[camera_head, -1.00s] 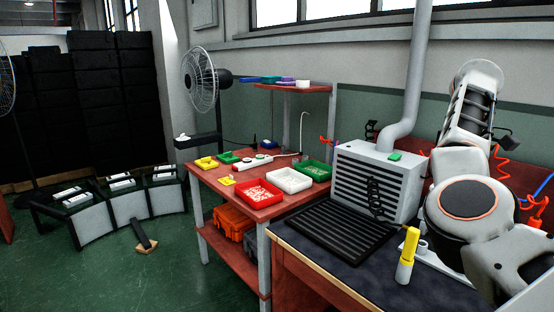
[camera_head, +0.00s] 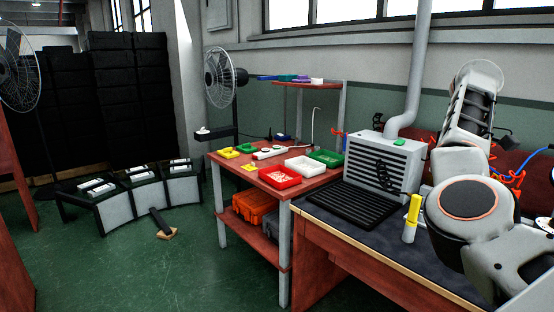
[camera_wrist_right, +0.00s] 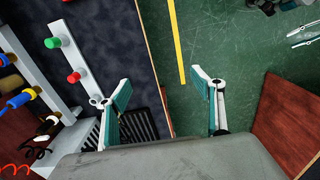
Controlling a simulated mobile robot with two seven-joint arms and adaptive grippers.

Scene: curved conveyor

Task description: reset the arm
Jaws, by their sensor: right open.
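My right arm (camera_head: 470,199) is folded up at the right side of the head view, above the dark workbench. Its gripper does not show in that view. In the right wrist view my right gripper (camera_wrist_right: 162,90) is open, with its two teal-padded fingers wide apart. Nothing is between the fingers; the bench edge and green floor show behind them. My left arm and left gripper are not in view.
A red table (camera_head: 262,172) holds coloured trays. A curved conveyor (camera_head: 148,201) stands left.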

